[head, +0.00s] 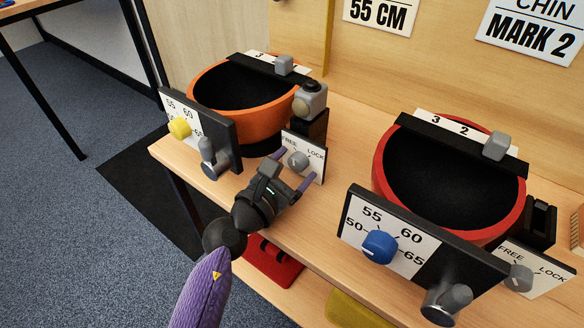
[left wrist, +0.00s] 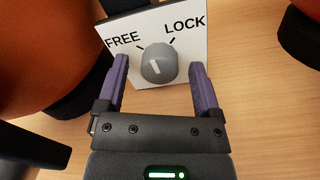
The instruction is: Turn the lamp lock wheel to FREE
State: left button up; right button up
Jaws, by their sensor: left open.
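A small white panel marked FREE and LOCK (head: 315,166) stands beside the orange helmet and carries a round grey wheel (head: 298,159). In the left wrist view the wheel (left wrist: 159,64) shows a pale pointer line, tilted slightly left of upright, between the FREE and LOCK ticks. My left gripper (head: 293,168) is open, with its purple fingers on either side of the wheel; a gap shows at the right finger, and contact at the left cannot be told. A second FREE/LOCK panel with a grey wheel (head: 519,279) stands by the red helmet. My right gripper is not in view.
The red helmet (head: 383,160) and a blue-knob dial (head: 379,247) are at right. Bare wooden bench (head: 340,140) lies between.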

pick_arm(q)
grip_shut()
jog(key=shift+r+n+p, duration=0.1)
jog(key=shift+n+p, duration=0.2)
jog(key=shift+p, duration=0.05)
jog(key=shift+n+p, duration=0.7)
jog(key=shift+n, duration=0.3)
jog(key=n+p, duration=0.1)
jog(key=n, duration=0.3)
jog(key=shift+p, duration=0.4)
jog(key=shift+n, duration=0.6)
